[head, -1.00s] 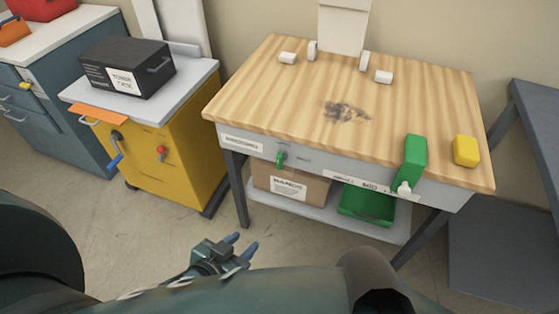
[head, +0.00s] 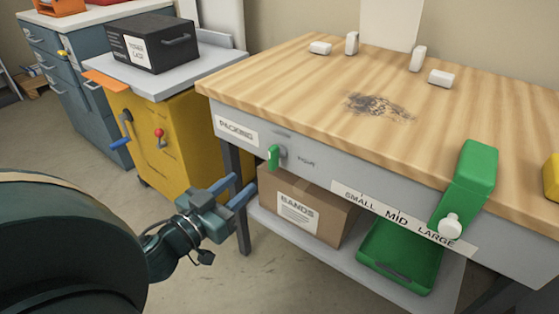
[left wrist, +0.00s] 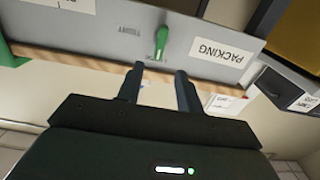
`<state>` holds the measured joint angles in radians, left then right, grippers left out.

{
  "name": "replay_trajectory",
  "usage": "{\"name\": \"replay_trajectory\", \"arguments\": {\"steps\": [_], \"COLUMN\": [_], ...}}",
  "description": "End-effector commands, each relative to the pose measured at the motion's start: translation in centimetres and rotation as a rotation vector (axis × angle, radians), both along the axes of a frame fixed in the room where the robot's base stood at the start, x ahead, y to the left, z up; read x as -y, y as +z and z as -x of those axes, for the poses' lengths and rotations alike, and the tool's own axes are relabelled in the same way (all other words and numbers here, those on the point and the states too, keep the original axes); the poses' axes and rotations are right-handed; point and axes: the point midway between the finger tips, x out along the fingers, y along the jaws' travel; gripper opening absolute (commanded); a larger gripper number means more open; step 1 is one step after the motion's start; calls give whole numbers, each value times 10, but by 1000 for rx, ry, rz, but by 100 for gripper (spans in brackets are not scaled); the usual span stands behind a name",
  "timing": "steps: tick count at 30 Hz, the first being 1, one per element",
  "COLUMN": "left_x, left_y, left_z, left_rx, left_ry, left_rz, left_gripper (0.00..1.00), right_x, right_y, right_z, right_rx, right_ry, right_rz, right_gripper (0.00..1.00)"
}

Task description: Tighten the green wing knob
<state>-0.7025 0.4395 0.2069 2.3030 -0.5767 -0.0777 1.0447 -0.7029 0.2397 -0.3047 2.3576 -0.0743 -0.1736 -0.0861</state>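The green wing knob (head: 274,157) sits on the grey front rail of the packing bench, right of the PACKING label. Its wing stands near upright in the head view. In the left wrist view the knob (left wrist: 161,43) shows ahead of the fingertips, between them and slightly tilted. My left gripper (head: 236,190) is open and empty, below and left of the knob, with blue-tipped fingers apart. In the left wrist view the gripper (left wrist: 157,76) does not touch the knob. My right gripper is not in view.
The wooden bench top (head: 290,85) overhangs the rail. A cardboard box (head: 330,210) and a green tray (head: 365,262) stand on the lower shelf (head: 290,235). A green block with a white knob (head: 450,226) hangs at the right. A yellow cabinet (head: 175,110) stands left.

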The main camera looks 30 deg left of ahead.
Motion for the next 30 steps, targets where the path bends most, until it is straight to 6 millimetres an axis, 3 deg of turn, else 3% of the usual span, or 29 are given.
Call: {"name": "replay_trajectory", "arguments": {"steps": [18, 24, 30], "left_x": [8, 9, 9], "left_y": [1, 1, 0], "left_z": [-99, -119, -125], "left_rx": [2, 0, -2], "left_ry": [0, 0, 2], "left_rz": [-4, -1, -2], "left_gripper": [36, 36, 36], "right_x": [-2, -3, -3], "right_y": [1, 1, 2], "right_z": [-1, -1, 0], "right_rx": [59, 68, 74], "right_ry": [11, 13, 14], "right_rz": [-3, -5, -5], "right_gripper": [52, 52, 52]}}
